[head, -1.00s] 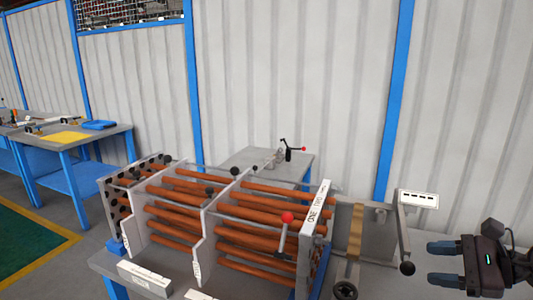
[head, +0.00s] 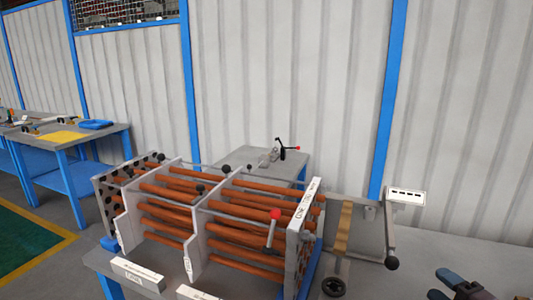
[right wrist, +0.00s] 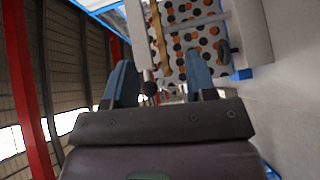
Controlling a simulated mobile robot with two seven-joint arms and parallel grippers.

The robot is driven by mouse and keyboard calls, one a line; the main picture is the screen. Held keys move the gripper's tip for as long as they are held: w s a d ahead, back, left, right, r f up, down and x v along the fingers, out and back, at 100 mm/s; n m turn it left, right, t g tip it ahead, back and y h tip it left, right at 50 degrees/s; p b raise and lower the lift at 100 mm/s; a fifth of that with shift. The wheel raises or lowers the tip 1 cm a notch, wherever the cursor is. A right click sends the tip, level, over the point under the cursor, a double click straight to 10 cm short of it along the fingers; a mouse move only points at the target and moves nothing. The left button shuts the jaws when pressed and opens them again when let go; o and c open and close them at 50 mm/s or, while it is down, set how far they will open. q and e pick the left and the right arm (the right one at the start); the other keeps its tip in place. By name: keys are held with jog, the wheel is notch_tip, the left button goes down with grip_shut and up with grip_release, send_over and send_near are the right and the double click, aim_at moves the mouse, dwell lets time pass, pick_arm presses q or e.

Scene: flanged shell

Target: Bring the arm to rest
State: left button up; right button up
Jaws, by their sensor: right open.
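My right gripper (head: 443,285) is at the lower right corner of the head view, to the right of the flanged shell and partly cut off by the frame. In the right wrist view its two blue-grey fingers (right wrist: 162,88) stand apart with nothing held between them. The flanged shell (head: 210,220), with copper-coloured tubes running through grey plates, rests on the bench. Its perforated end plate shows beyond the fingers in the right wrist view (right wrist: 195,45). My left gripper is not in view.
A bracket with a white label (head: 406,196) and black knob stands beside the shell's right end. A small table (head: 285,162) with a red-tipped clamp is behind. Another bench (head: 65,145) stands far left.

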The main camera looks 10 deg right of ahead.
jog(key=s+a+f+m+g+h, duration=0.1)
jog(key=s+f+m, duration=0.1)
jog(key=f+m, duration=0.1)
jog(key=s+a+f+m+g+h, duration=0.1)
jog(key=s+f+m, duration=0.1)
jog(key=f+m, duration=0.2)
jog(key=s+a+f+m+g+h, duration=0.1)
jog(key=s+a+f+m, duration=0.1)
jog(key=f+m, duration=0.2)
notch_tip(320, 180, down, 3)
jog(key=shift+r, duration=0.2)
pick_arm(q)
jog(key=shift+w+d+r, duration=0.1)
pick_arm(e)
jog(key=s+a+f+m+g, duration=0.3)
jog(key=s+a+f+m, duration=0.3)
jog(key=a, duration=0.7)
notch_tip(320, 180, down, 4)
jog(key=s, duration=0.2)
jog(key=shift+s+a+m+y, duration=0.15)
jog(key=shift+s+m+y, duration=0.15)
jog(key=shift+s, duration=0.05)
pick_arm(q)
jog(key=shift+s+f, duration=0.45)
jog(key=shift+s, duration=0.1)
